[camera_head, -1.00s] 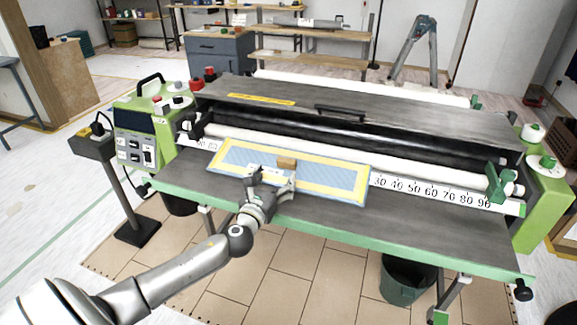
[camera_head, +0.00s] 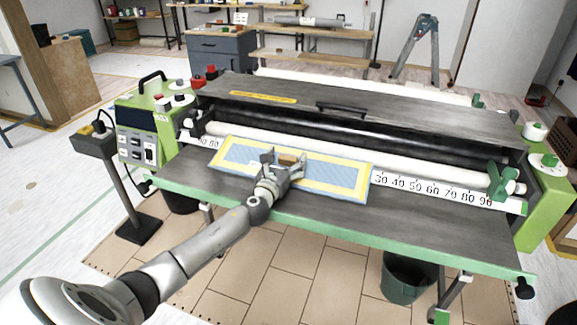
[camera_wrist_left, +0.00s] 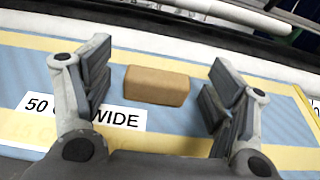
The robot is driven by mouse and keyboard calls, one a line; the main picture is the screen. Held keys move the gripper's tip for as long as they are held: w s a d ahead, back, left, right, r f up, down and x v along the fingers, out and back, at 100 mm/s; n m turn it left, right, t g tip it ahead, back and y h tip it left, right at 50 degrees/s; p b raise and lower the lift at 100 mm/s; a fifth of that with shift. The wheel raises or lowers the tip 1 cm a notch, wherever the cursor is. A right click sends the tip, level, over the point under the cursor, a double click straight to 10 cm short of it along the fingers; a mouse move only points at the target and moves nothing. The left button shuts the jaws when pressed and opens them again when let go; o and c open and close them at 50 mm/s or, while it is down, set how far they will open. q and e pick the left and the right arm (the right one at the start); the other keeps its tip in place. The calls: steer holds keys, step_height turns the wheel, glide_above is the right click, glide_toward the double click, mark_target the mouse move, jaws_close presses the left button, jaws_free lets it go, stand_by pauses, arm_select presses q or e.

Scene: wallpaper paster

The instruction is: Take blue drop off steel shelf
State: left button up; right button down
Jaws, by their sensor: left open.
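The blue drop (camera_head: 345,179), a flat sheet with a yellow border, lies on the steel shelf (camera_head: 420,220) at the front of the green machine. A tan block (camera_wrist_left: 156,85) sits on the drop, and its top also shows in the head view (camera_head: 287,157). My left gripper (camera_head: 284,164) is open over the drop, with its fingers on either side of the block and gaps on both sides in the left wrist view. The wrist partly hides the drop. A label reading "WIDE" (camera_wrist_left: 115,117) lies on the sheet. My right gripper is not in view.
A white roller (camera_head: 420,165) and a number scale (camera_head: 440,192) run behind the shelf. A control box (camera_head: 137,130) stands at the left end. A dark bin (camera_head: 405,278) is on the floor under the shelf. The shelf's right half is bare.

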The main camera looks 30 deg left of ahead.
arm_select(q)
steer(key=c, duration=1.1)
steer(key=shift+c, duration=0.5)
steer(key=shift+r, duration=0.45)
step_height(320, 180, up, 2)
steer(key=shift+r+p, duration=0.25)
steer(key=shift+p, duration=0.6)
steer(key=s+a+r+p, duration=0.1)
steer(key=s+a+r, duration=0.2)
steer(key=s+r, duration=0.6)
steer(key=s, duration=0.4)
steer(key=shift+s+a+r, duration=0.25)
steer(key=shift+a+r, duration=0.05)
steer(key=shift+a, duration=0.1)
